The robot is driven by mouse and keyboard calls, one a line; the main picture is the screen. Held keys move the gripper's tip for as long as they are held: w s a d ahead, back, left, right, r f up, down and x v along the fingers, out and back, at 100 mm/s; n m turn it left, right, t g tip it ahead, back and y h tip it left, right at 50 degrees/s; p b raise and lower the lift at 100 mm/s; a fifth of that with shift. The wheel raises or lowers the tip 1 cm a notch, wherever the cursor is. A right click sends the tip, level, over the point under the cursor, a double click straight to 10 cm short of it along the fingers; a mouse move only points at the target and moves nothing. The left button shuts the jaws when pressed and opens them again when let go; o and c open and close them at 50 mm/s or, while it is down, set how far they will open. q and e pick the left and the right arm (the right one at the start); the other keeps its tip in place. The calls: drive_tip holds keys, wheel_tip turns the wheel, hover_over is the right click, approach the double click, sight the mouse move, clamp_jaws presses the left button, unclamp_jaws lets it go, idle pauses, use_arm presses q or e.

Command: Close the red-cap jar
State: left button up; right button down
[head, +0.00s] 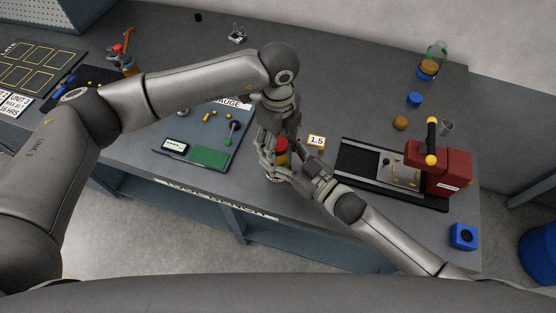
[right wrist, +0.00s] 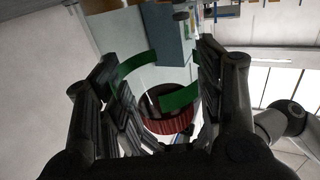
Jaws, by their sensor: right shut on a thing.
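The red cap (head: 281,145) is between the fingers of my left gripper (head: 279,148), which points down from above; whether those fingers press on it cannot be told. Below the cap is the jar (head: 283,161), mostly hidden by both grippers. My right gripper (head: 287,170) comes in from the lower right and is shut on the jar. In the right wrist view the ribbed red cap (right wrist: 170,124) shows between the fingers, with green bands (right wrist: 180,97) near it. Whether the cap sits fully on the jar is hidden.
A blue board (head: 176,146) with small parts lies left of the grippers. A "1.5" tag (head: 317,141) stands close behind them. A red device (head: 447,170) on a black base is to the right, with a blue block (head: 463,236) nearer. The bench's front edge is close.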

use_arm(q)
drive_tip(key=shift+r, duration=2.25)
drive_tip(key=shift+r, duration=0.1)
drive_tip(key=shift+c, duration=0.3)
wheel_tip(320, 180, up, 3)
drive_tip(key=shift+r, duration=0.15)
drive_tip(key=shift+f, duration=4.05)
drive_tip(key=shift+c, duration=0.3)
